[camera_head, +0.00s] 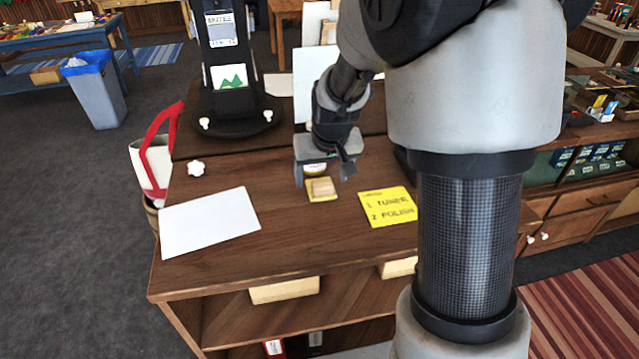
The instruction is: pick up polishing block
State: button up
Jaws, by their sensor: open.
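The polishing block looks to be the small tan wooden block (322,187) with a yellowish base, lying on the brown wooden counter (230,245). My gripper (322,180) is open and points down right over the block, one finger on its left side and one to its right. The gripper's body hides the area just behind the block. I cannot tell from this view how far the fingertips are above the counter, or whether they touch the block.
A yellow note (387,206) reading "1. TUNER 2. POLISH" lies right of the block. A white sheet (209,222) lies left, with a white knob-like piece (196,169) behind it. A black stand (235,100) is at the back left. The counter's front middle is clear.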

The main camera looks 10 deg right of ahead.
jog(key=shift+x, duration=1.4)
jog(key=c, duration=1.2)
jog(key=shift+c, duration=0.2)
jog(key=shift+r, duration=0.1)
jog(key=shift+w+r, duration=0.1)
jog(key=shift+r, duration=0.3)
jog(key=v, duration=0.2)
jog(key=shift+r+b, duration=0.3)
jog(key=shift+r, duration=0.05)
jog(key=s+b, duration=0.1)
jog(key=s, duration=1.5)
jog(key=shift+s+b, duration=0.3)
jog(key=shift+b, duration=0.1)
jog(key=shift+s, duration=0.45)
